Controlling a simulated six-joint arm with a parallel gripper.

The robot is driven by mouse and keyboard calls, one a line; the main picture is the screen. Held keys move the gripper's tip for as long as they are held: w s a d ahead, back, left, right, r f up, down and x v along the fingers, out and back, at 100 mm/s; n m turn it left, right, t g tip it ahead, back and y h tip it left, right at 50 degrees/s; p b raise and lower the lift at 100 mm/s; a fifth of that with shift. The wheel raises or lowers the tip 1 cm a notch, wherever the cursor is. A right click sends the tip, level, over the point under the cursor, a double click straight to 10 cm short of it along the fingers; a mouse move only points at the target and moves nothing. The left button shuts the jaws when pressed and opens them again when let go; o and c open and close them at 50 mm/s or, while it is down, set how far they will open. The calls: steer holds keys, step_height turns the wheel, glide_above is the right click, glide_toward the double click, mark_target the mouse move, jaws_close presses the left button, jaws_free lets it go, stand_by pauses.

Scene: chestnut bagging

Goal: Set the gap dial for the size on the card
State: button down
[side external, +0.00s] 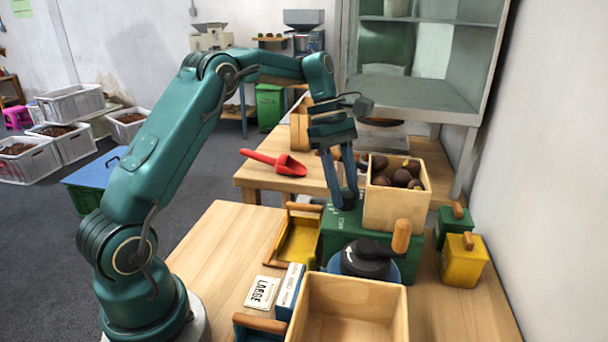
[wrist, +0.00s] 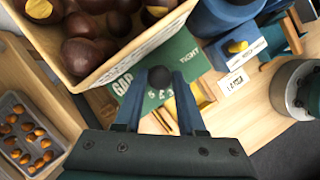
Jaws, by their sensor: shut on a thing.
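My gripper (side external: 346,204) reaches down to the green machine (side external: 400,262) at the left side of its wooden hopper. In the wrist view my gripper (wrist: 160,88) is shut on the dark round knob of the gap dial (wrist: 160,76). The knob sits between the fingertips on a green panel (wrist: 190,66) printed "GAP" and "TIGHT". Smaller marks near the knob are partly hidden by the fingers. I cannot tell which mark the dial points at. The white card (side external: 262,292) reads "LARGE" and lies flat on the table.
The wooden hopper (side external: 384,208) holding chestnuts stands close beside my fingers. A yellow tray (side external: 300,243), a blue-and-white box (side external: 289,288), an empty wooden bin (side external: 350,288) and a black crank (side external: 367,262) crowd the front. A red scoop (side external: 285,165) lies behind. The table's left front is clear.

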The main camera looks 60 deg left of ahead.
steer(key=shift+m, duration=0.4)
steer(key=c, duration=0.5)
jaws_free()
